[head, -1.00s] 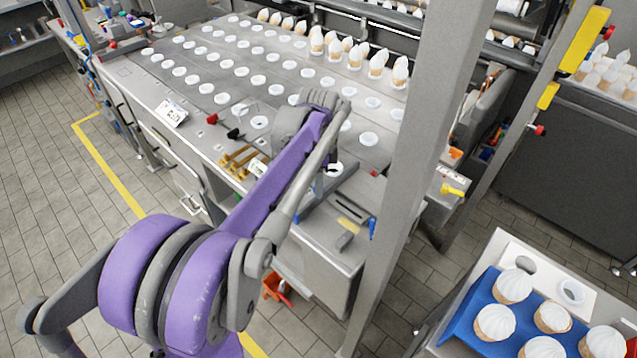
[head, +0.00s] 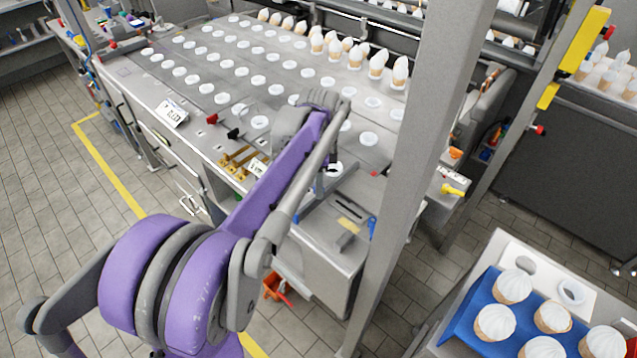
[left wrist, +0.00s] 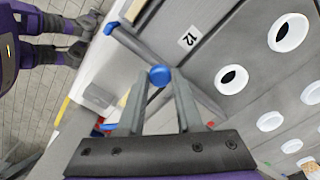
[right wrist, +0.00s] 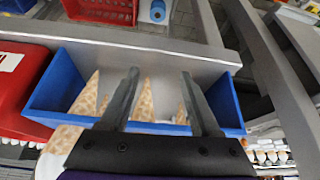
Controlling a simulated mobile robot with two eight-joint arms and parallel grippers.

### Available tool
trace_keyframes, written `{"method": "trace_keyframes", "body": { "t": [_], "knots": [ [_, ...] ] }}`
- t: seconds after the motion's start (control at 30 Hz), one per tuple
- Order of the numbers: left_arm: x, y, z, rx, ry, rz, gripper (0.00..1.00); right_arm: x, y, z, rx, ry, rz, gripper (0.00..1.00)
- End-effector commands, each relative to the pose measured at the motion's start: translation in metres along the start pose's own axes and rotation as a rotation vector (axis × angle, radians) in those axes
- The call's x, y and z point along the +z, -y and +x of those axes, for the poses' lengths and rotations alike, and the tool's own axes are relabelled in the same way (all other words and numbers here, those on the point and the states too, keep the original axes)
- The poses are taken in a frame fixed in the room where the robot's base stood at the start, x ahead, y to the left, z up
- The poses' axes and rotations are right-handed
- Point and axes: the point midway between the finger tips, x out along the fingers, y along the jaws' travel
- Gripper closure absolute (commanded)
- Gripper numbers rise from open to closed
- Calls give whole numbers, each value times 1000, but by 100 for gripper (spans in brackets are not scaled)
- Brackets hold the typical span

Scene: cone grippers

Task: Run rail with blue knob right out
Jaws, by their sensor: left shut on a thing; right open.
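The blue knob (left wrist: 159,76) shows in the left wrist view between the fingertips of my left gripper (left wrist: 160,88), which is shut on it. A grey rail (left wrist: 135,46) runs from near the knob toward the upper left, beside the plate with the round white cups; its joint with the knob is partly hidden. In the head view my purple left arm reaches to the near corner of the machine and hides the knob. My right gripper (right wrist: 158,75) is open and empty in the right wrist view, over a blue bin (right wrist: 228,100) holding cones.
The machine deck (head: 205,105) carries rows of white cups, with filled cones at its back. A grey post (head: 425,150) stands right of my left arm. A blue tray (head: 465,315) of topped cones is at lower right. A red crate (right wrist: 100,10) lies beyond the bin.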

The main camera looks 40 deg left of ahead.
Motion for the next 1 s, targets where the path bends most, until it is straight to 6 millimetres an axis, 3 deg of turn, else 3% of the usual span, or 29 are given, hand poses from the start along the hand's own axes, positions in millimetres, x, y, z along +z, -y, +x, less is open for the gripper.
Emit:
{"method": "trace_keyframes", "body": {
  "t": [0.33,0.67,0.7,0.83,1.0],
  "knots": [
    [-36,-36,0,1,1,4,100,1,0,1,0,1,0,37],
    [-38,-39,0,1,1,0,100,1,0,1,0,1,0,37],
    [-38,-39,0,1,1,0,62,1,0,1,0,1,0,37],
    [-38,-38,0,1,1,0,39,1,0,1,0,1,0,37],
    [-38,-38,0,1,1,0,36,1,0,1,0,1,0,37]
  ]
}}
